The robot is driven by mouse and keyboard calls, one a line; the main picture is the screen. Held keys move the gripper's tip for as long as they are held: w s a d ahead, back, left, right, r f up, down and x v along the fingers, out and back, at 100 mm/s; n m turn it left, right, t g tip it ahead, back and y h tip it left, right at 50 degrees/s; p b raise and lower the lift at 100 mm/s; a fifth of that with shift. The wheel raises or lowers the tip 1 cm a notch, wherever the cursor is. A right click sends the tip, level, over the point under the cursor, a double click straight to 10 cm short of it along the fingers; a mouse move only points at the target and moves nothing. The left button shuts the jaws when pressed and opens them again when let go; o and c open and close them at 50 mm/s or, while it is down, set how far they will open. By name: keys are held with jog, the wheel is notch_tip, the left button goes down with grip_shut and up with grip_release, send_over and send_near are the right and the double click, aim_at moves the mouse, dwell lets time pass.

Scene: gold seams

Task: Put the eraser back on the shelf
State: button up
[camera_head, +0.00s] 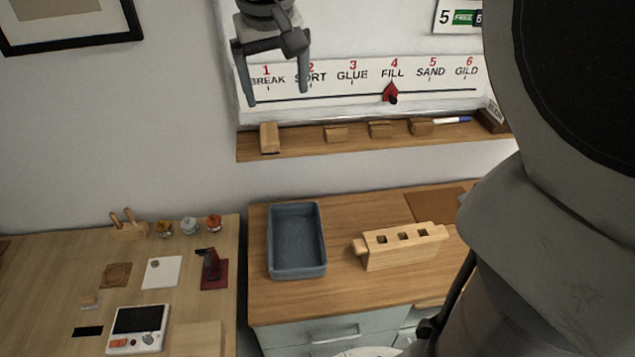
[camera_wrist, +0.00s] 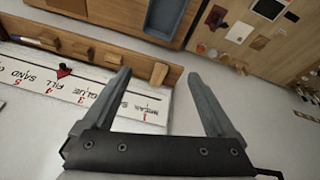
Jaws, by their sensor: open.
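The wooden shelf (camera_head: 300,146) runs along the wall under the white board. An upright tan block (camera_head: 268,137) stands near its left end and may be the eraser; I cannot tell for sure. My gripper (camera_head: 278,97) is open and empty, pointing down above that block, in front of the board's left part. In the wrist view, my gripper (camera_wrist: 158,73) has its fingers wide apart, and the tan block (camera_wrist: 158,74) shows between the tips, apparently beyond them.
Several small wooden blocks (camera_head: 380,129) and a pen (camera_head: 452,120) lie along the shelf. A dark labelled block (camera_head: 493,117) is at its right, partly hidden by my arm. Below are a blue-grey tray (camera_head: 297,268) and a slotted wooden block (camera_head: 402,248).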

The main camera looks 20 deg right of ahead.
jog(key=s+d+f+t+y, duration=0.1)
jog(key=s+f, duration=0.3)
jog(key=s, duration=0.6)
jog(key=s+d+f+t, duration=0.1)
jog(key=s+f, duration=0.4)
jog(key=s, duration=0.5)
jog(key=shift+w+f+b, duration=0.2)
jog(key=shift+f+b, duration=1.1)
jog(key=shift+f, duration=0.05)
jog(key=shift+w+f+b, duration=0.2)
jog(key=shift+f+b, duration=1.05)
jog(key=shift+f, duration=0.1)
